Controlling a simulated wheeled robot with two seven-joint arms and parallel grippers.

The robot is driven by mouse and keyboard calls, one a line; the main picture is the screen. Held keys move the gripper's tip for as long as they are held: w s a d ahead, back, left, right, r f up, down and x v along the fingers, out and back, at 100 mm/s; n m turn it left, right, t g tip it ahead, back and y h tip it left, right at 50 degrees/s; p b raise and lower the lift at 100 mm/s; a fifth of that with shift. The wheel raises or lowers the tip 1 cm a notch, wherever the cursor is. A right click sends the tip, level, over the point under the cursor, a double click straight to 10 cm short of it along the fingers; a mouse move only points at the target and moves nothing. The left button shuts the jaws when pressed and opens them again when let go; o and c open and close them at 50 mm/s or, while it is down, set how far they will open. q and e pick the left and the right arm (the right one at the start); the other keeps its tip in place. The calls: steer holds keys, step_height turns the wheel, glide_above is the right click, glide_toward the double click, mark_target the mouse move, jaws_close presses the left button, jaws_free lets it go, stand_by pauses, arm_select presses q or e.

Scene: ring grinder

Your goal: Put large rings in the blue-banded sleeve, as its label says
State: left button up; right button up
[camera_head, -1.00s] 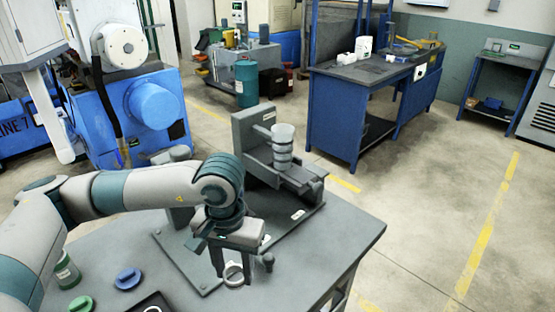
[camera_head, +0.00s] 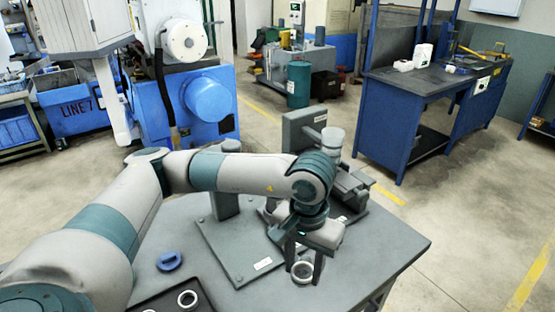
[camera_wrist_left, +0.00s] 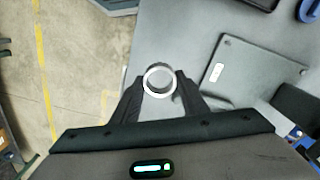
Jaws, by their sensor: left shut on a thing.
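My left gripper (camera_head: 303,270) is shut on a pale metal ring (camera_head: 302,281), held over the grey table near its right front part. In the left wrist view the ring (camera_wrist_left: 147,82) sits between the two dark fingers (camera_wrist_left: 159,80), its opening facing the camera. A pale cup-shaped piece (camera_head: 333,137), perhaps a sleeve, stands on the grey fixture behind my arm. My arm hides its lower part, and no blue band or label can be read. Another ring (camera_head: 187,299) lies in a dark tray at the table's front edge. My right gripper is out of view.
A blue round piece (camera_head: 170,261) lies on the table (camera_head: 395,245) left of the flat grey plate (camera_head: 232,252). The grey fixture (camera_head: 298,130) rises behind my wrist. A blue machine (camera_head: 208,98) and a blue workbench (camera_head: 400,125) stand beyond. The table's right corner is clear.

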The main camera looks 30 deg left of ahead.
arm_select(q)
steer(key=w+a+r+n+p, duration=0.3)
steer(key=w+n, duration=0.4)
steer(key=n, duration=0.1)
steer(key=w+a+r+n+p, duration=0.2)
steer(key=w+a+n, duration=0.2)
steer(key=w+n, duration=0.35)
steer(key=w+a+n+p, duration=0.3)
steer(key=a+n, duration=0.4)
steer(key=n, duration=0.3)
steer(key=w+a+r+n+p, duration=0.1)
steer(key=w+a+n+p, duration=0.2)
steer(key=w+a+n, duration=0.2)
steer(key=shift+w+a+r+n, duration=0.25)
steer(key=shift+a+n, duration=1.25)
steer(key=shift+n, duration=1.35)
steer(key=shift+f, duration=0.15)
step_height(320, 180, down, 5)
steer(key=b, duration=0.3)
steer(key=shift+f, duration=0.1)
